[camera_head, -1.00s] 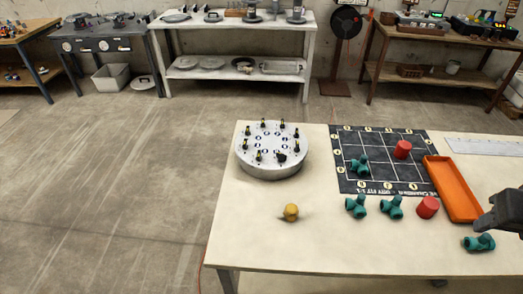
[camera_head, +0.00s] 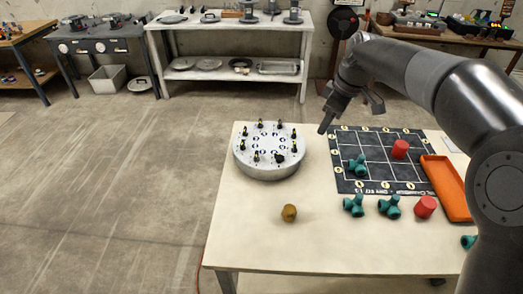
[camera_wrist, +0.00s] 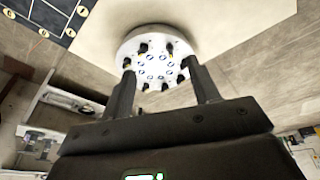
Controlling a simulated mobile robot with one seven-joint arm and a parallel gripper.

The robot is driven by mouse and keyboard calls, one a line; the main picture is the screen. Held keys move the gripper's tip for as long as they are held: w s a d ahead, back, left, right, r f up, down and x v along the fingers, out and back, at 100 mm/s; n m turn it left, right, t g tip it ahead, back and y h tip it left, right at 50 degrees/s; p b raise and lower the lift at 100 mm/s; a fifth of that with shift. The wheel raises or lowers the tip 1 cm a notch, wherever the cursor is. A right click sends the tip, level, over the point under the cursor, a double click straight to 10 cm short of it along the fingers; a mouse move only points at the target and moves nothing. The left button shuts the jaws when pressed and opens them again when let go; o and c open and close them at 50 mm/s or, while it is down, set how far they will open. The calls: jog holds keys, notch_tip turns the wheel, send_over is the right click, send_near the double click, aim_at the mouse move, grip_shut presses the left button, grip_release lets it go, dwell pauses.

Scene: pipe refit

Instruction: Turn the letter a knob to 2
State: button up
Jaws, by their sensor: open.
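A round grey drum (camera_head: 270,172) with a ring of small black knobs (camera_head: 280,158) and marked rings on its top stands at the table's back left. The letters and knob settings are too small to read, so I cannot tell which knob is a. In the head view my gripper (camera_head: 325,128) is above the table, to the right of the drum and apart from it. In the wrist view the drum (camera_wrist: 158,82) shows beyond and between the two spread fingers of my gripper (camera_wrist: 160,75), with nothing between them. Some knobs are partly hidden by the fingers.
An orange tray (camera_head: 450,190) is farther right. A yellow-brown piece (camera_head: 289,213) lies in front of the drum on clear tabletop.

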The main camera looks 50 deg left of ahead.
aim_at(257, 154)
jog(key=s+a+f+n+g, duration=0.1)
jog(key=s+a+f+n, duration=0.2)
jog(key=a+f, duration=0.35)
jog(key=s+a+f+n+g, duration=0.2)
jog(key=s+a+f, duration=0.1)
jog(key=a, duration=0.6)
jog(key=x, duration=1)
jog(key=shift+a+f, duration=0.15)
jog(key=shift+f, duration=0.2)
jog(key=c, duration=1)
jog(key=shift+o, duration=0.2)
